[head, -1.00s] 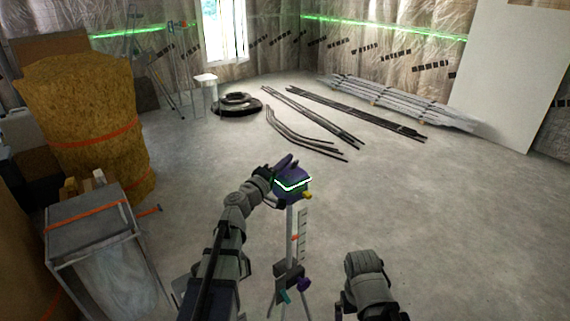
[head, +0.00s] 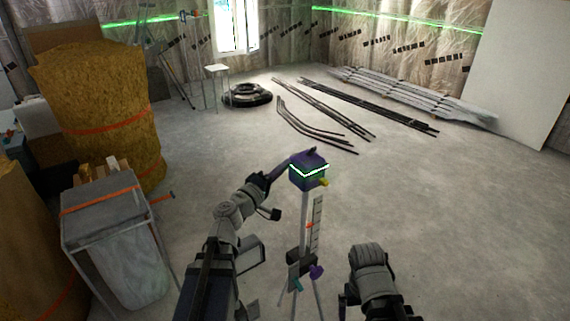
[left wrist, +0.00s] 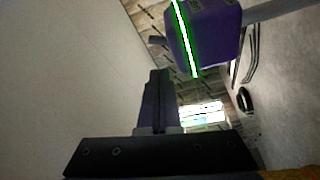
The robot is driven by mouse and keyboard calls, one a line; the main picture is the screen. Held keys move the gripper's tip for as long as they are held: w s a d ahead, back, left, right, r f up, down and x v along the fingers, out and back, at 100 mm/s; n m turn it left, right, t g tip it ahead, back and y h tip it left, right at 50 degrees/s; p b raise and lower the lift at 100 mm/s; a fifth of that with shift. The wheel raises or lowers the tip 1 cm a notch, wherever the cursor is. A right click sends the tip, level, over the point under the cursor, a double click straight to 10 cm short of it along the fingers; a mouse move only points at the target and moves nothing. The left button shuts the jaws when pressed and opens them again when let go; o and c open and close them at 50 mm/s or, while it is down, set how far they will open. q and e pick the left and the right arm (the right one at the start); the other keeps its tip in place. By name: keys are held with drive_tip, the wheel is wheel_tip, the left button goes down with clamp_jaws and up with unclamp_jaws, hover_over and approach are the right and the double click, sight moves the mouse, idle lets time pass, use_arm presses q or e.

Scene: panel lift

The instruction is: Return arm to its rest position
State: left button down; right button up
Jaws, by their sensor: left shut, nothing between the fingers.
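My left gripper (head: 286,162) reaches in from the left in the head view, at the upper left of a purple laser level (head: 308,172) with a bright green line across it. The level sits on top of a tripod (head: 304,240). In the left wrist view my shut, empty fingers (left wrist: 158,78) point up the picture, and the level (left wrist: 205,38) shows apart from them at the upper right. My right arm shows folded at the bottom of the head view; its gripper cannot be made out.
A grey bin on a frame (head: 110,215) and a strapped yellow insulation roll (head: 105,105) stand at left. Dark rods (head: 365,105), a black coil (head: 246,95) and a stack of grey profiles (head: 410,95) lie on the far floor. The floor at right is clear.

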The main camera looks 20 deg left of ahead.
use_arm(q)
drive_tip(key=s+d+f+m+g+h, duration=0.2)
drive_tip(key=s+d+f+m+g, duration=0.3)
drive_tip(key=d, duration=0.4)
drive_tip(key=s+d+f+m+g+h, duration=0.25)
drive_tip(key=d+f+m+g, duration=0.35)
drive_tip(key=d, duration=0.4)
drive_tip(key=s+d+f+m+g+y, duration=0.2)
drive_tip(key=s+f+g+y, duration=0.35)
drive_tip(key=s+f, duration=0.45)
drive_tip(key=s+a+f+m+g+y, duration=0.1)
drive_tip(key=s+a+f+g+y, duration=0.1)
drive_tip(key=s+a+y, duration=0.3)
drive_tip(key=shift+s+a+f+m+y, duration=0.3)
drive_tip(key=shift+s+f+y, duration=0.15)
drive_tip(key=shift+s+y, duration=0.5)
drive_tip(key=shift+w, duration=0.1)
